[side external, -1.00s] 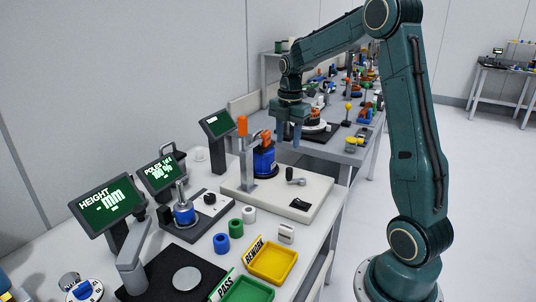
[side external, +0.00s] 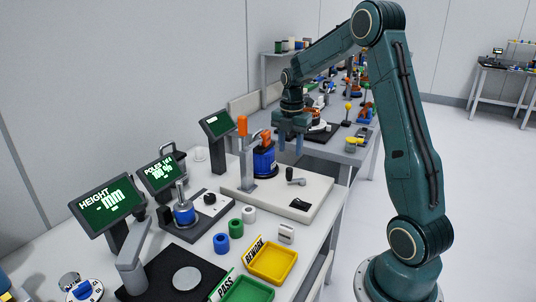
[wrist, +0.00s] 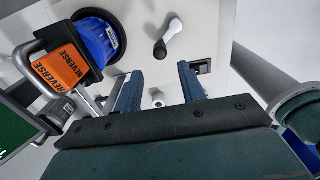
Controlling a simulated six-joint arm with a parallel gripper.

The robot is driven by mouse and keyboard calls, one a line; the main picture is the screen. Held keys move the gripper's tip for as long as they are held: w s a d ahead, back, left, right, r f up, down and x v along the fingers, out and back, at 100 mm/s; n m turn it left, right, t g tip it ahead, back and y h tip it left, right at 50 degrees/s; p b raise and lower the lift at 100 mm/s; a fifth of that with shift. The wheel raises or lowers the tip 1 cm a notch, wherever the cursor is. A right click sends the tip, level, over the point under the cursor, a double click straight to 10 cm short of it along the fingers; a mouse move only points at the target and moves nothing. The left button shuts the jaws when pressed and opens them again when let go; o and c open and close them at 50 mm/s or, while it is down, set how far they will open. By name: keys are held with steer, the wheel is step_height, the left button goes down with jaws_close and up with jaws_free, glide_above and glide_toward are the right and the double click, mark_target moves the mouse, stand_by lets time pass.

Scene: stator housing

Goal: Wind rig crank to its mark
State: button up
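The rig is a pale base plate (side external: 258,208) carrying a blue stator housing (side external: 264,161). Its crank (side external: 296,181) is a short light arm with a dark knob on the plate, right of the housing. In the wrist view the crank (wrist: 174,36) slants, its black knob (wrist: 160,50) at the lower left end. I cannot make out a mark. My gripper (side external: 289,149) is open and empty above the crank and apart from it. In the wrist view its two blue-grey fingers (wrist: 160,74) are spread, with the knob beyond the gap between them.
An orange REVERSE tag (wrist: 60,68) and a metal handle stand beside the housing. A black switch (side external: 299,204) sits on the plate's front. A display (side external: 216,125) stands behind. Yellow (side external: 272,262) and green trays lie in front.

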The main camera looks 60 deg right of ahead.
mark_target(289, 168)
steer(key=shift+f, duration=3.4)
steer(key=shift+f, duration=0.1)
steer(key=shift+c, duration=0.4)
steer(key=c, duration=0.7)
steer(key=shift+w+d, duration=0.15)
steer(key=shift+d, duration=1)
steer(key=shift+w+d, duration=0.1)
steer(key=shift+d, duration=1.05)
steer(key=shift+c, duration=0.2)
steer(key=shift+s+d, duration=0.15)
steer(key=shift+d, duration=0.1)
